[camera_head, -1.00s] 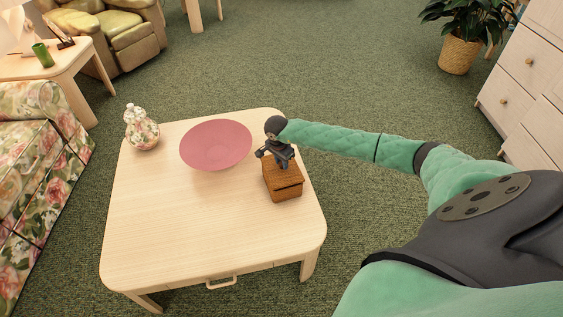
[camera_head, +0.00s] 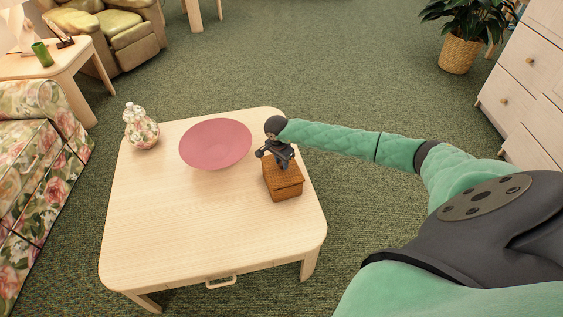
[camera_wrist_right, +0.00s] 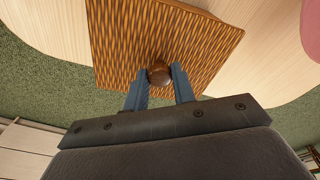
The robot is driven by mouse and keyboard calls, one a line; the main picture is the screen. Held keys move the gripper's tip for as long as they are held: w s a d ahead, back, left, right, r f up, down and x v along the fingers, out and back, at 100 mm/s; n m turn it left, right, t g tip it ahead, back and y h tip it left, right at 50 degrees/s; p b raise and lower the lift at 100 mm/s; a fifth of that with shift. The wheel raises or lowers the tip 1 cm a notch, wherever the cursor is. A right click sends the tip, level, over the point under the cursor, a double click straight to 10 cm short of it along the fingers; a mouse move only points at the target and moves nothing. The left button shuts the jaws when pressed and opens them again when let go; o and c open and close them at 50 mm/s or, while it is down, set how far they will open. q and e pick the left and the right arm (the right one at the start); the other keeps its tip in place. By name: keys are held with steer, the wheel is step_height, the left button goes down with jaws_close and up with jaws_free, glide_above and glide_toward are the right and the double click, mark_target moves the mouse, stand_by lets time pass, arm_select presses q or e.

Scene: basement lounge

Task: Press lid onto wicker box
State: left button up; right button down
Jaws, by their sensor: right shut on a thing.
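The brown wicker box (camera_head: 287,192) stands on the light wooden table at its right side. Its lid (camera_head: 290,177) appears to lie on top, and in the right wrist view the woven lid (camera_wrist_right: 160,32) fills the upper middle, with a round dark knob. My right gripper (camera_head: 282,167) is over the box; in the right wrist view its two blue fingers (camera_wrist_right: 159,80) are shut on the knob. Whether any gap remains between lid and box is too small to tell. My left gripper is not in view.
A pink bowl (camera_head: 215,144) stands on the table (camera_head: 190,230) left of the box. A floral jar (camera_head: 141,128) stands at the table's back left corner. The front of the table is clear. A dresser (camera_head: 530,75) stands at right.

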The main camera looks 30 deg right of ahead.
steer(key=shift+f+b, duration=0.45)
steer(key=shift+b, duration=0.2)
stand_by(0.8)
steer(key=c, duration=1.1)
jaws_free()
steer(key=shift+o, duration=0.5)
steer(key=o, duration=0.4)
steer(key=shift+r+p, duration=1.4)
steer(key=shift+r, duration=2.1)
steer(key=shift+c, duration=0.4)
